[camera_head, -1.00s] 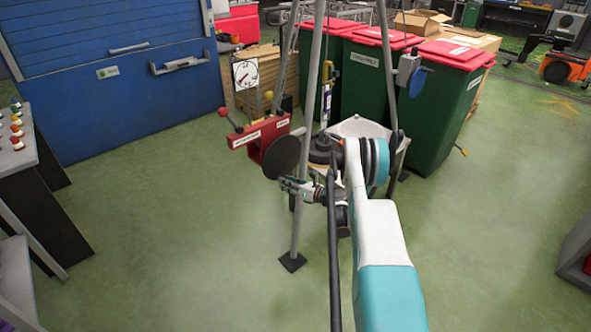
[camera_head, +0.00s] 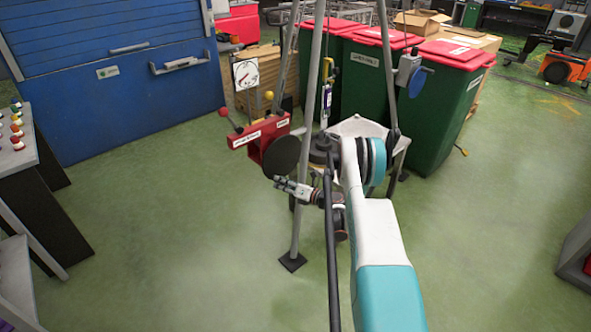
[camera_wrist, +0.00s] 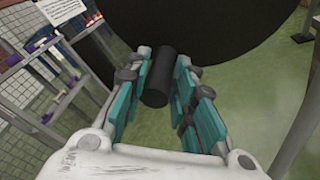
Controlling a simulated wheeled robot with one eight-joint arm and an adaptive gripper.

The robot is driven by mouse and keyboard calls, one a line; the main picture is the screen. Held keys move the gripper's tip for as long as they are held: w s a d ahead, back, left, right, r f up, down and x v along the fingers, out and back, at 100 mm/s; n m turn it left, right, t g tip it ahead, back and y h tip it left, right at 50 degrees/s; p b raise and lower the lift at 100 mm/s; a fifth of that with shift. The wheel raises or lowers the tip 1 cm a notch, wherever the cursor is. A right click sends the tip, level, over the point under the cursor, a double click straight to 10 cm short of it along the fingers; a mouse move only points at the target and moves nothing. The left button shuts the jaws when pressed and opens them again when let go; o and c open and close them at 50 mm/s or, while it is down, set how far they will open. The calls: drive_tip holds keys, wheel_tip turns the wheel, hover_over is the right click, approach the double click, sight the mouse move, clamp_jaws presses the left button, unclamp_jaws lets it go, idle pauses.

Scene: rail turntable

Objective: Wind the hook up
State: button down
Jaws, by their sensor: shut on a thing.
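The winch is a red housing (camera_head: 262,137) on a leg of the tripod, with a large dark round wheel (camera_head: 281,154) on its near side. In the wrist view the wheel (camera_wrist: 215,30) fills the top, and a dark cylindrical handle (camera_wrist: 158,72) sticks out from it. My gripper (camera_head: 280,182) is at the lower edge of the wheel. In the wrist view its teal-padded fingers (camera_wrist: 159,90) are on both sides of the handle, shut on it.
A tripod leg (camera_head: 309,130) stands close beside my gripper. A white dial gauge (camera_head: 245,73) is above the winch. Green bins with red lids (camera_head: 366,80) stand behind.

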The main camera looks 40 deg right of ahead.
drive_tip(key=shift+w+a+r, duration=0.1)
drive_tip(key=shift+a+r, duration=0.05)
drive_tip(key=shift+r, duration=0.05)
drive_tip(key=shift+a+r+m+t+y, duration=0.2)
drive_tip(key=shift+a+r+m, duration=0.25)
drive_tip(key=shift+m, duration=0.35)
drive_tip(key=shift+a+r+m+t+y, duration=0.1)
drive_tip(key=shift+a+r+m+t, duration=0.15)
drive_tip(key=shift+r+m, duration=0.45)
drive_tip(key=shift+a+f, duration=0.1)
drive_tip(key=shift+m, duration=0.3)
drive_tip(key=shift+a+r+m+t, duration=0.25)
drive_tip(key=shift+r+m, duration=0.4)
drive_tip(key=shift+m, duration=0.25)
drive_tip(key=shift+a+r+m+t, duration=0.1)
drive_tip(key=shift+a+r+m, duration=0.1)
drive_tip(key=shift+r+m, duration=0.55)
drive_tip(key=shift+f, duration=0.15)
drive_tip(key=shift+a+r+p, duration=0.1)
drive_tip(key=shift+r+p, duration=0.35)
drive_tip(key=shift+r, duration=0.9)
